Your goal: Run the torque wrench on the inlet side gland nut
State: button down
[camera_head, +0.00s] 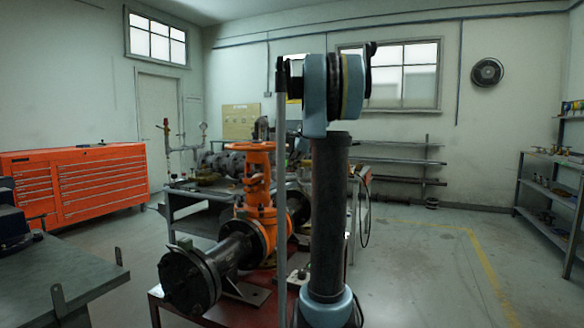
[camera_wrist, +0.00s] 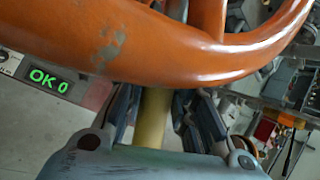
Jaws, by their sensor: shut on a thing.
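The orange gate valve (camera_head: 257,190) stands upright on its pipe, between black flanged pipe ends, in the head view. In the wrist view its orange handwheel (camera_wrist: 150,45) crosses the top, close in front of my gripper (camera_wrist: 155,110). My gripper is shut on a yellowish rod, seemingly the torque wrench's handle (camera_wrist: 154,120). The rod passes behind the wheel rim, and a greyer length shows above it. The wrench's head and the inlet side gland nut are hidden. My arm hides the gripper in the head view.
A display (camera_wrist: 48,80) reads "OK 0" in green at the left of the wrist view. The near flange (camera_head: 190,280) sits over a red bench (camera_head: 250,312). A workbench, an orange tool cabinet (camera_head: 80,185) and shelves surround it. Floor at right is clear.

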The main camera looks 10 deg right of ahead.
jog(key=shift+r, duration=1.55)
jog(key=s+d, duration=0.3)
jog(key=d, duration=1)
jog(key=shift+s+d, duration=0.2)
jog(key=shift+d, duration=0.1)
dwell(0.7)
